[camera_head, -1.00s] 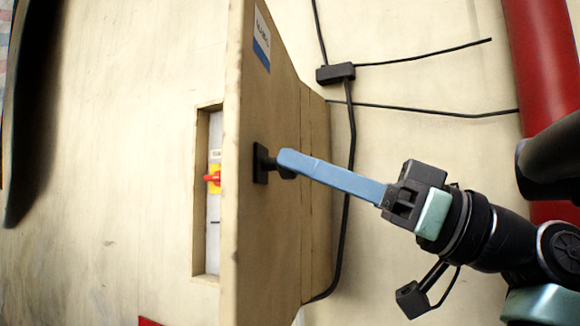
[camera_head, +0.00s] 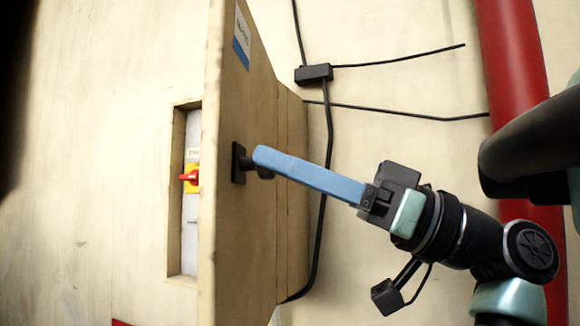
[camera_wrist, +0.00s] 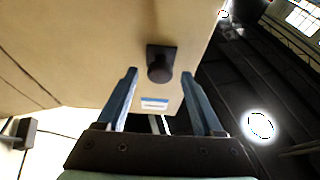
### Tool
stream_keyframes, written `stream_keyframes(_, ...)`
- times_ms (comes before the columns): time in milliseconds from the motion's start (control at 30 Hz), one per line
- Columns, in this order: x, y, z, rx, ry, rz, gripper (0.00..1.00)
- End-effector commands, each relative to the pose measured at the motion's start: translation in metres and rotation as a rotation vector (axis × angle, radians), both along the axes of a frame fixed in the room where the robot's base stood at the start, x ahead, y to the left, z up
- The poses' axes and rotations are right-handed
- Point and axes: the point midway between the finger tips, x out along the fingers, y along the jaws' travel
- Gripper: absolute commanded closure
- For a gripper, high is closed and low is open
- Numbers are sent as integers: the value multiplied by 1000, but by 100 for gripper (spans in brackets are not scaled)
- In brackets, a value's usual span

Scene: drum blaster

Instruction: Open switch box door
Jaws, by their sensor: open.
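The switch box door (camera_head: 236,200) is a beige panel that stands swung out from the box, seen almost edge-on in the head view. Behind its edge the box interior shows a red and yellow switch (camera_head: 191,178). The door's black knob (camera_head: 243,163) sits on a dark square plate; the knob also shows in the wrist view (camera_wrist: 160,68). My gripper (camera_head: 262,158), with blue fingers, has its tips at the knob in the head view. In the wrist view my gripper (camera_wrist: 162,85) is open, the fingers apart with the knob between and beyond their tips. Contact cannot be told.
A black junction box (camera_head: 314,74) with cables is on the wall right of the switch box. A thick red pipe (camera_head: 515,70) runs down the wall at the right. The wall left of the box (camera_head: 90,150) is clear.

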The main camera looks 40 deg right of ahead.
Motion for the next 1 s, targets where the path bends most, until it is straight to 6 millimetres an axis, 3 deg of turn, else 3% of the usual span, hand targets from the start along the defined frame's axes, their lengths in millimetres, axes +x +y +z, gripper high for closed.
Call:
stream_keyframes(167,-9,-10,-8,1,1,-3,32)
stream_keyframes(633,-72,-70,-44,1,-1,-2,32)
stream_keyframes(1000,-86,-83,-49,-1,-1,0,32)
